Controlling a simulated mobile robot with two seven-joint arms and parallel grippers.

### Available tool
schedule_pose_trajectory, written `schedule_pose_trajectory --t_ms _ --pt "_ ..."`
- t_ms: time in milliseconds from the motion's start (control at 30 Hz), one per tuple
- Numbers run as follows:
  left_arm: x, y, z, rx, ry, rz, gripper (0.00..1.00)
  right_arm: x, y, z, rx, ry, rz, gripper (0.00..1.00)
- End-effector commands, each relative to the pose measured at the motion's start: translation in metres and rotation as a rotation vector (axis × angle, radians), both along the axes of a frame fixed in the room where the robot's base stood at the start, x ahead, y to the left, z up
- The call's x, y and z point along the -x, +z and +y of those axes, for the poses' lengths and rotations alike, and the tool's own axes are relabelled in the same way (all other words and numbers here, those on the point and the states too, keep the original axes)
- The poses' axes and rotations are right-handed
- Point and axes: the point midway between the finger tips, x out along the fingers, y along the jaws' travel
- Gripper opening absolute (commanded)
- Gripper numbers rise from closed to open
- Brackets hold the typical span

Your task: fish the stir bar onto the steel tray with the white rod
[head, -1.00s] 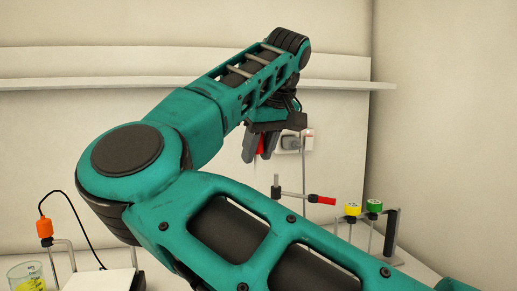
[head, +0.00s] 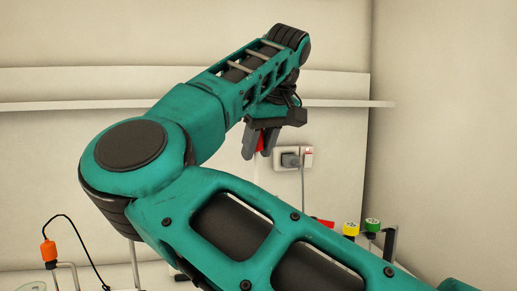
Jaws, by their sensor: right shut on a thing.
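My right gripper (head: 259,153) is in the middle of the view, high in front of the back wall, with its fingers pointing down. Its fingers are shut on a red thing (head: 260,142), of which only a small part shows. The stir bar and the steel tray are not visible. My large teal arm covers much of the lower middle. My left gripper is not in view.
A wall socket (head: 291,159) with a plug is just right of the gripper. A long shelf (head: 75,105) runs along the wall. Yellow (head: 351,229) and green (head: 372,225) caps stand at lower right. An orange probe handle (head: 48,251) with a black cable is at lower left.

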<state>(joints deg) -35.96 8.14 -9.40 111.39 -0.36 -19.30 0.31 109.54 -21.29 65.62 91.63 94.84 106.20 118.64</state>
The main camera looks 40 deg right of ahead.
Motion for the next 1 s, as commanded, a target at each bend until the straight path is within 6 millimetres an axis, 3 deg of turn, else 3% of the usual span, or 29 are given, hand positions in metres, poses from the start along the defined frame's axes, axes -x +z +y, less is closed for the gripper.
schedule_pose_trajectory --t_ms 700,1000 --pt "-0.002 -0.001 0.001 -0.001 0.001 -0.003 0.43 0.0 0.043 0.0 0.0 0.0 -0.001 0.0" --pt "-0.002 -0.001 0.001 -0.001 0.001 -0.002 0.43 0.001 0.047 0.0 0.0 -0.001 0.0 0.0"
